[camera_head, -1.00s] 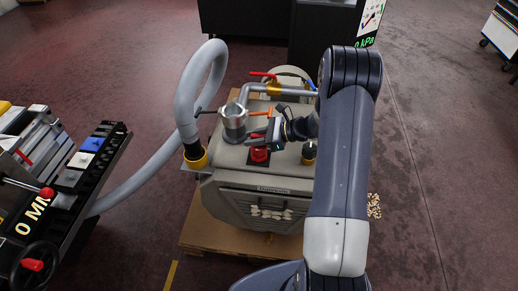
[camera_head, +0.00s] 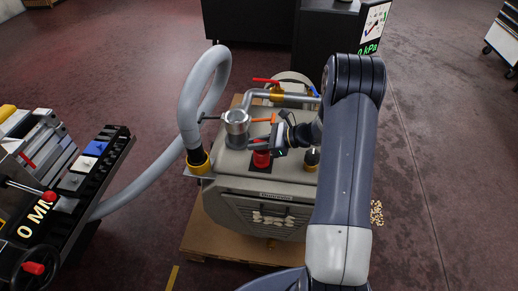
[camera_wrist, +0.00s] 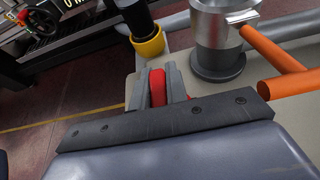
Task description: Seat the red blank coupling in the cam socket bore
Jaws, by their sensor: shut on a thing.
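The cam socket (camera_head: 236,120) is an upright grey metal cylinder on top of the grey machine, with an orange lever out to its right. It also shows in the wrist view (camera_wrist: 215,35), upper right of my fingers. My gripper (camera_head: 267,142) is just right of and in front of the socket, apart from it. It is shut on the red coupling (camera_wrist: 158,88), which shows as a red strip between the grey fingers. A red shape (camera_head: 261,159) shows at the dark plate just below my gripper; whether it is part of the coupling I cannot tell. The bore's inside is unclear.
A grey hose (camera_head: 186,90) with a yellow collar (camera_head: 198,162) rises left of the socket. A pipe with a red-handled valve (camera_head: 267,81) runs behind it. A bench (camera_head: 100,165) is at the left.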

